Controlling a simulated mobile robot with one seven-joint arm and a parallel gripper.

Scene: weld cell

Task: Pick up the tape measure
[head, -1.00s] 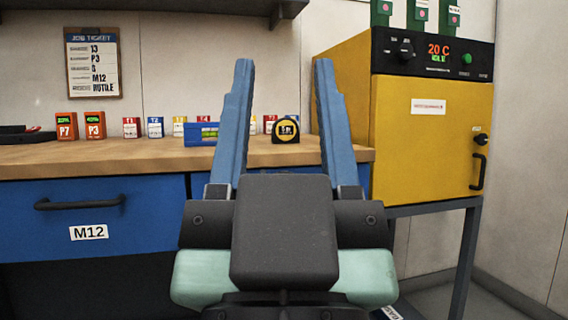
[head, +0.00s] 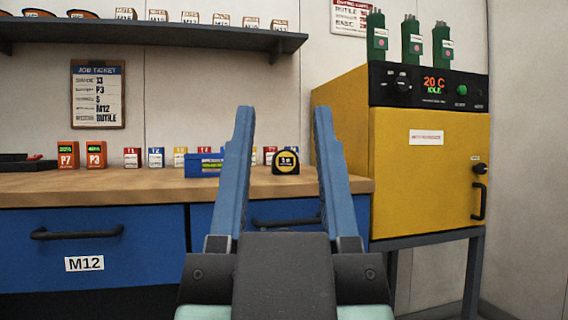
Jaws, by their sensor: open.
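A blue box (head: 204,165) stands left of the tape measure, partly behind my left finger. Small coloured boxes line the bench back, with orange P7 (head: 68,155) and P3 (head: 96,155) units at left. A yellow oven (head: 425,170) stands at right. A shelf (head: 150,36) hangs above.

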